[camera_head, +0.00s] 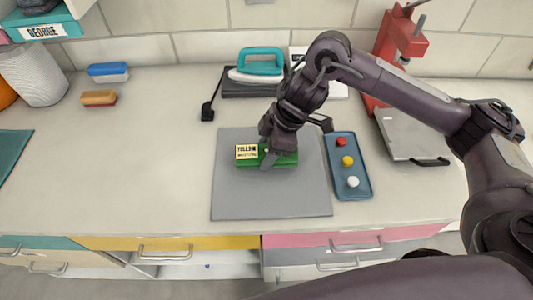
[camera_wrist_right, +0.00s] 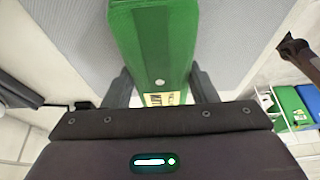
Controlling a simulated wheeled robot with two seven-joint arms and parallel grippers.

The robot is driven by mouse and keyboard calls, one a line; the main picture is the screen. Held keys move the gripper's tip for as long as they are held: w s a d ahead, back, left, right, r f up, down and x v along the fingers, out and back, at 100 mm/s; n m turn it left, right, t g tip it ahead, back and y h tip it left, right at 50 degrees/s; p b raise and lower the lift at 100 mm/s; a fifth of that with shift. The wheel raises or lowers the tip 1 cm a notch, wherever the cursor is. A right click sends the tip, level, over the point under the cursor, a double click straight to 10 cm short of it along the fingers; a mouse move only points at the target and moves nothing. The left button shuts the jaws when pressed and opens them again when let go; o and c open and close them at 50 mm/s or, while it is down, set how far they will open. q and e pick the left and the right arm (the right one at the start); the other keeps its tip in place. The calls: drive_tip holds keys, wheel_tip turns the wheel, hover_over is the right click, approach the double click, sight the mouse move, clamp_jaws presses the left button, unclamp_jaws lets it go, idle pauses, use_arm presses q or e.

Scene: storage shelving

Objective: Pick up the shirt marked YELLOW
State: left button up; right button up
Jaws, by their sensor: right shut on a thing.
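The shirt marked YELLOW (camera_head: 284,161) is a flat green bundle with a pale yellow label on its left part. It is at the grey mat in the middle of the counter. My right gripper (camera_head: 268,157) reaches down over it from the upper right and covers part of it. In the right wrist view the green shirt (camera_wrist_right: 152,45) runs between the two dark fingers, which are shut on it. I cannot tell whether it is clear of the mat. My left gripper is not seen in the head view.
The grey mat (camera_head: 270,204) has free room at its front. A blue tray (camera_head: 347,181) with red, yellow and white buttons lies to its right. The left counter is mostly clear.

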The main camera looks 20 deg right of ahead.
sight(266, 151)
wheel_tip(266, 151, up, 18)
drive_tip(key=p, duration=0.3)
drive_tip(key=shift+f+p, duration=0.2)
drive_tip(key=shift+p, duration=0.15)
